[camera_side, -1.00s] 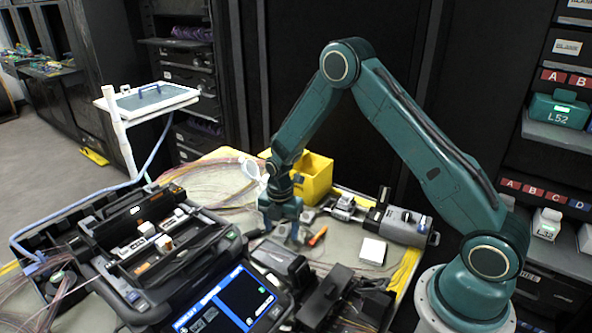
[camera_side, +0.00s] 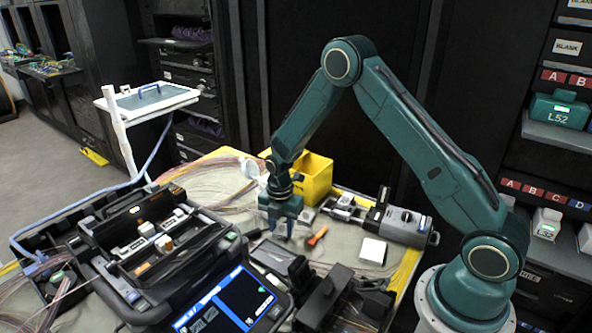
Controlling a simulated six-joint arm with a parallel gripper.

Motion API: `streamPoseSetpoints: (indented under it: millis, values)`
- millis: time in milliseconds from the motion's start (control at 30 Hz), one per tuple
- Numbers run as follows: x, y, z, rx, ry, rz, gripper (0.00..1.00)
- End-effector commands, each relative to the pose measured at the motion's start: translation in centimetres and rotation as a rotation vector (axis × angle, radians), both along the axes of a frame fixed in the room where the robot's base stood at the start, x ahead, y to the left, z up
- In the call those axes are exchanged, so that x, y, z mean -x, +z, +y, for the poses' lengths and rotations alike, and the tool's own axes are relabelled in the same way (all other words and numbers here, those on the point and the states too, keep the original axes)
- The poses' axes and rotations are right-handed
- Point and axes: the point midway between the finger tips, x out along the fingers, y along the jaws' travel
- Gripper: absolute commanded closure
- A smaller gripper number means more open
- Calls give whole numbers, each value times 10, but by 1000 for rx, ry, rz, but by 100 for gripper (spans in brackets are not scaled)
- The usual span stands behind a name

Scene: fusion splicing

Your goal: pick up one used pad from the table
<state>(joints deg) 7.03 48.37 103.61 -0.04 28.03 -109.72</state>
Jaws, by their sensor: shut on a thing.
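My gripper (camera_side: 279,232) points down just above the mat, in front of the yellow bin. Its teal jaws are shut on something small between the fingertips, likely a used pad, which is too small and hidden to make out. A white square pad-like item (camera_side: 373,251) lies flat on the table to the right, apart from my gripper. I cannot pick out any other used pad on the table.
A yellow bin (camera_side: 316,180) stands just behind my gripper. An orange-tipped tool (camera_side: 317,237) lies close to its right. A grey cylindrical device (camera_side: 405,226) lies further right. The splicer (camera_side: 170,255) with its lit screen fills the front left, beside black boxes (camera_side: 325,298).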

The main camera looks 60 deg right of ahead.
Motion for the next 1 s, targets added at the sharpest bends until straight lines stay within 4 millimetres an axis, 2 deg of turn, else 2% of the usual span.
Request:
streamPoseSetpoints:
  millis: [167,367,800,1000]
  values:
    - [0,16,0,1,0,-2,84]
    - [-1,46,0,1,0,-4,84]
    - [-1,141,0,1,0,-4,84]
    - [0,173,0,1,1,-3,84]
